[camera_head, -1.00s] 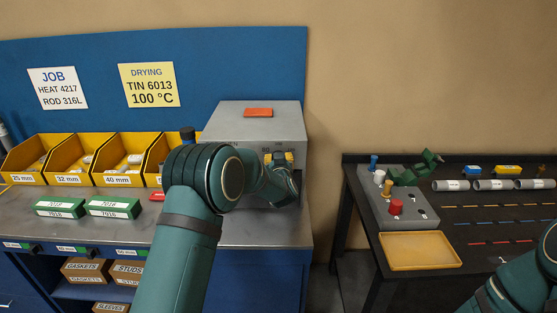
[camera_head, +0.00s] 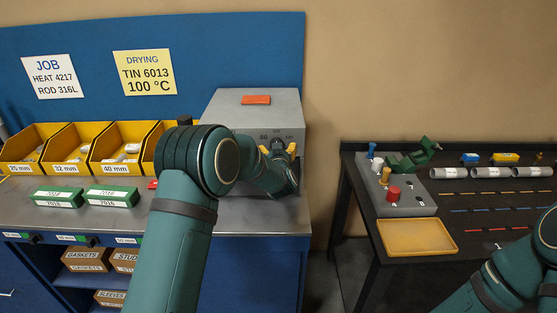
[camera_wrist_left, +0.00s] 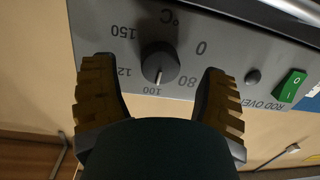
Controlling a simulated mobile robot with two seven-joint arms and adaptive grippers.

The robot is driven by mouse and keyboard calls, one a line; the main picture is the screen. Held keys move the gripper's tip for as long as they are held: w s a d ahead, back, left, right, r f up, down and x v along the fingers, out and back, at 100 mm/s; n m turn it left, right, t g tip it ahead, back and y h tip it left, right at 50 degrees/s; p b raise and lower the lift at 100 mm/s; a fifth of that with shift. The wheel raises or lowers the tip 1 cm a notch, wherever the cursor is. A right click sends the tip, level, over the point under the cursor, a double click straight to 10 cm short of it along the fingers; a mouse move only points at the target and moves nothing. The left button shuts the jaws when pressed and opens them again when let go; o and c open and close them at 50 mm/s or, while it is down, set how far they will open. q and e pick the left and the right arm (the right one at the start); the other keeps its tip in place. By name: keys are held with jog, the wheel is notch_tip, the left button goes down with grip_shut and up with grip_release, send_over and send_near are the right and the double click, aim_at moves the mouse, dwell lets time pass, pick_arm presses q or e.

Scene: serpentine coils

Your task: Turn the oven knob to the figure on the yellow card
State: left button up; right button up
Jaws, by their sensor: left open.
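The yellow card (camera_head: 145,73) on the blue back panel reads DRYING, TIN 6013, 100 °C. The grey oven (camera_head: 228,126) stands at the bench's right end. Its round dark knob (camera_wrist_left: 160,63) shows in the left wrist view, where the picture is upside down. The knob's pale pointer line points at the 100 mark (camera_wrist_left: 152,91). My left gripper (camera_wrist_left: 157,66) is open, with one yellow-padded finger on each side of the knob and a visible gap at both sides. My right gripper is out of view.
A green switch (camera_wrist_left: 291,86) and a small dark button (camera_wrist_left: 252,76) sit beside the knob. An orange-red object (camera_head: 256,100) lies on the oven. Yellow bins (camera_head: 118,148) and green boxes (camera_head: 113,196) are left of my arm. A dark table (camera_head: 480,225) stands right.

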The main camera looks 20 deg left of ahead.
pick_arm(q)
jog(key=v, duration=1)
jog(key=shift+s, duration=0.1)
jog(key=s+d+f+m+g+h+b, duration=0.1)
jog(key=s+f+g+h, duration=0.1)
jog(key=s+f, duration=0.35)
jog(key=s+d+f+g+h+b, duration=0.1)
jog(key=s+f+g+h, duration=0.1)
jog(key=f, duration=0.7)
jog(key=s+d+f+m+g+h+b, duration=0.15)
jog(key=s+f, duration=0.25)
jog(key=f, duration=0.4)
jog(key=s+d+f+g+h, duration=0.2)
jog(key=s+f+g, duration=0.2)
jog(key=s, duration=0.6)
jog(key=s+d+f+g+h, duration=0.2)
jog(key=s+f, duration=0.5)
jog(key=s, duration=0.4)
jog(key=shift+s+d+g+b, duration=0.2)
jog(key=shift+d+g+b, duration=0.35)
jog(key=shift+g, duration=0.7)
jog(key=shift+d, duration=0.1)
